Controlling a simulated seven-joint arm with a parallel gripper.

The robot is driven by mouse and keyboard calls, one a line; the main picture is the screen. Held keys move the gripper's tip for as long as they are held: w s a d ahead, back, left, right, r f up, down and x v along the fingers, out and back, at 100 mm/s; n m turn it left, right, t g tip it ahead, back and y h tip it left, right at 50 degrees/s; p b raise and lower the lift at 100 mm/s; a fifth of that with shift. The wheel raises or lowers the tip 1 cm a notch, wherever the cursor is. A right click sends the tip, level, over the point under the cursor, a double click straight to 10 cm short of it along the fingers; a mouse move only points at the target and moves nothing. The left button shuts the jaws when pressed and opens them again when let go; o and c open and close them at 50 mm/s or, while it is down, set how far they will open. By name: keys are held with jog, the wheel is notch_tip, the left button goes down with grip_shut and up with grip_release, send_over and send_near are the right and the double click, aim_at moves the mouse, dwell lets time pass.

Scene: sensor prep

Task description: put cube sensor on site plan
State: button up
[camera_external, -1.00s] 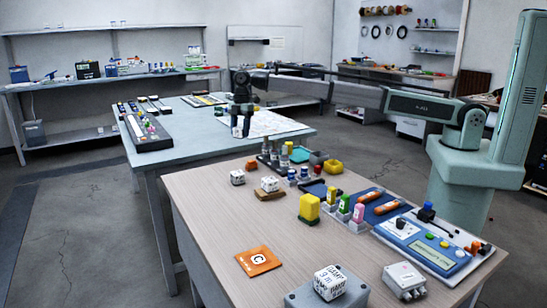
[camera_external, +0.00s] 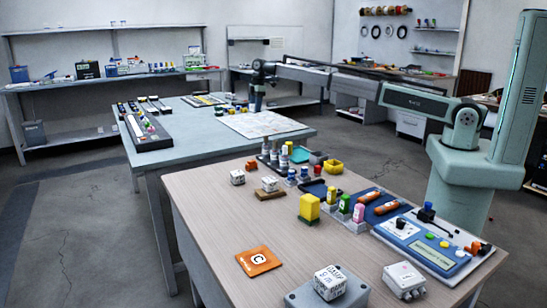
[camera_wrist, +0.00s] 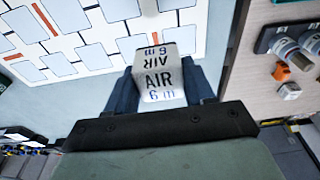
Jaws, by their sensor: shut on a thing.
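My gripper (camera_wrist: 160,88) is shut on a white cube sensor (camera_wrist: 158,77) marked "AIR 6 m", with a dark blue finger on each side of it. In the wrist view the cube hides part of the site plan (camera_wrist: 70,70), a white sheet with pale blue boxes and orange strips. In the external view the site plan (camera_external: 262,126) lies flat on the grey-blue far table. My gripper (camera_external: 256,103) is at the plan's back side there, and the held cube is too small to make out. The gap between cube and sheet is unclear.
Other white cubes stand on the wooden near table (camera_external: 215,220): a loose cube (camera_external: 237,177), a cube on a brown block (camera_external: 270,184) and a cube on a grey box (camera_external: 329,282). A dark tray (camera_external: 143,130) lies left of the plan. Bottles (camera_wrist: 292,50) show at right in the wrist view.

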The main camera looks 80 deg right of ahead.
aim_at(255, 131)
jog(key=shift+d+f, duration=0.3)
jog(key=shift+f, duration=0.2)
notch_tip(255, 131, down, 9)
jog(key=shift+r, duration=0.1)
jog(key=shift+f, duration=0.2)
jog(key=o, duration=1)
jog(key=shift+o, duration=0.2)
jog(key=shift+r, duration=0.1)
jog(key=r, duration=0.4)
jog(key=s+r, duration=0.1)
jog(key=r, duration=0.3)
jog(key=d+r, duration=0.1)
jog(key=r, duration=0.3)
jog(key=shift+s+d, duration=0.1)
jog(key=shift+s, duration=0.05)
